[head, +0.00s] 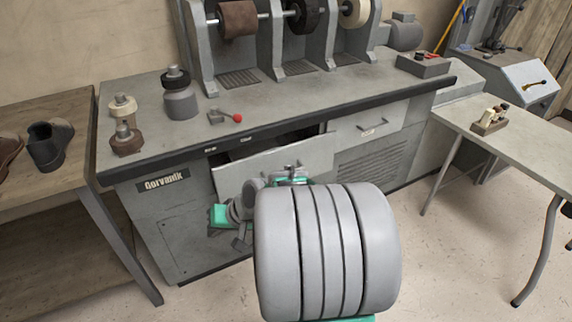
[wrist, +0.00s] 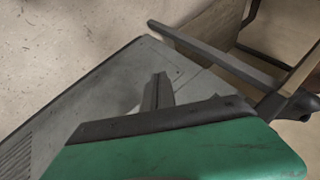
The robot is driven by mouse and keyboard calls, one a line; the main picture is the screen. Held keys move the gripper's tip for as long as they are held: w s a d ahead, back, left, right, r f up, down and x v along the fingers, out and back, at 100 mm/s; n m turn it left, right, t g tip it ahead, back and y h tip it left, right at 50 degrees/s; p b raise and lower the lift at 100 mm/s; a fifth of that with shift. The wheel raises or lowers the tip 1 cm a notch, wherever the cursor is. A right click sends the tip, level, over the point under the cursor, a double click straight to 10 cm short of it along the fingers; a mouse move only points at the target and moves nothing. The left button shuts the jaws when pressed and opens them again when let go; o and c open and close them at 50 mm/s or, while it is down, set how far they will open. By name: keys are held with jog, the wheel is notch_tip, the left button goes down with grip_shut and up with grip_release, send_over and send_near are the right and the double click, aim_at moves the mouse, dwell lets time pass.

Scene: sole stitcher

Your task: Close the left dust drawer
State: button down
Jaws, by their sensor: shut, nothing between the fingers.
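The left dust drawer (head: 240,172) is in the front of the grey machine in the head view. It stands pulled out, with a dark gap above and behind its pale front panel. My arm covers its lower right part, and its handle is hidden or hard to make out. My gripper (wrist: 158,82) is shut and empty in the wrist view, its dark fingers in front of the grey cabinet side. In the head view it is low in front of the drawer, partly hidden by my arm; contact with the panel cannot be told.
The right drawer (head: 368,127) is shut and has a handle. A red-knobbed lever (head: 225,117) and a grey bottle (head: 180,98) stand on the machine's top. A wooden table (head: 72,110) with shoes is at left, a pale table (head: 510,140) at right. The floor between is clear.

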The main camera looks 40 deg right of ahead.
jog(key=d+m+t+h+b, duration=0.1)
jog(key=d+m+t, duration=0.5)
jog(key=d, duration=0.7)
jog(key=m+t+h+b, duration=0.1)
jog(key=m+t+h, duration=0.4)
jog(key=m+h, duration=0.3)
send_near(281, 155)
jog(key=shift+m+y, duration=0.4)
jog(key=shift+m, duration=0.3)
jog(key=b+x, duration=0.2)
jog(key=x, duration=0.4)
jog(key=shift+d+r+b, duration=0.1)
jog(key=shift+b, duration=0.25)
jog(key=shift+w+d, duration=0.15)
jog(key=shift+w, duration=0.25)
jog(key=x, duration=0.8)
jog(key=shift+w+d+r+g, duration=0.15)
jog(key=shift+w+g, duration=0.15)
jog(key=shift+w, duration=0.05)
jog(key=shift+r, duration=0.1)
jog(key=shift+s, duration=0.1)
